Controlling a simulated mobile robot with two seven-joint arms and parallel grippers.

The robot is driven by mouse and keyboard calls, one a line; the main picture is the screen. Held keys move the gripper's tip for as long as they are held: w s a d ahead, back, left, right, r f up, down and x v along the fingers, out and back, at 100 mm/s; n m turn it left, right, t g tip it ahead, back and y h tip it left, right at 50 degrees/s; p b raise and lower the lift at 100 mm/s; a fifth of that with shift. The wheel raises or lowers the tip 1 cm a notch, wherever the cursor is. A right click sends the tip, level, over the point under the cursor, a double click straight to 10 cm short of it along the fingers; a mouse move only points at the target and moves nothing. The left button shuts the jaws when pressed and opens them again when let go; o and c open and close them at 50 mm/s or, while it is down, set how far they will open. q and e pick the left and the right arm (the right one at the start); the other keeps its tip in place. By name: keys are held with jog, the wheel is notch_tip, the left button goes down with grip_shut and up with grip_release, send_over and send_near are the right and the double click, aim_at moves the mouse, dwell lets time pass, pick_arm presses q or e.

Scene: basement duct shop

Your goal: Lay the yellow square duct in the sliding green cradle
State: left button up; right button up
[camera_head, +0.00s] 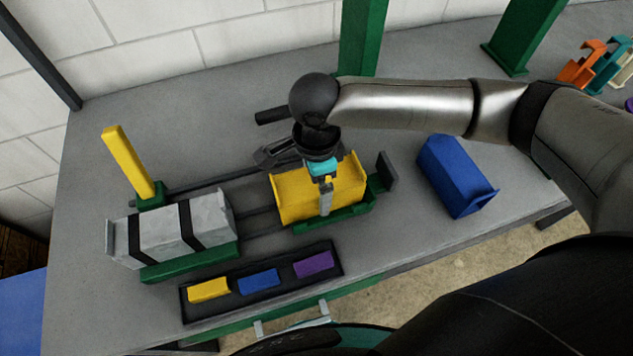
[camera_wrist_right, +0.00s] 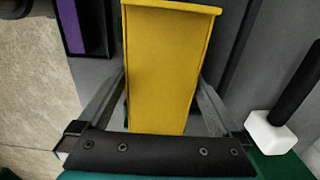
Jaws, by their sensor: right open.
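The yellow square duct (camera_head: 290,200) sits in the green cradle (camera_head: 345,220) on the rails, at the middle of the bench in the head view. My right gripper (camera_head: 325,195) is over the duct from above. In the right wrist view its two fingers (camera_wrist_right: 160,115) are apart, one on each side of the yellow duct (camera_wrist_right: 165,60), and they do not look clamped on it. The arm and gripper hide part of the duct's back and top. My left gripper is not in view.
A grey duct with black bands (camera_head: 160,232) rests in a green holder at the left, beside a yellow post (camera_head: 130,165). A black tray (camera_head: 190,308) with yellow, blue and purple blocks lies in front. A blue duct (camera_head: 450,172) lies right. Green uprights (camera_head: 358,40) stand behind.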

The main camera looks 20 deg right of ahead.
notch_tip(320, 180, up, 12)
jog(key=p, duration=0.2)
jog(key=shift+p, duration=0.35)
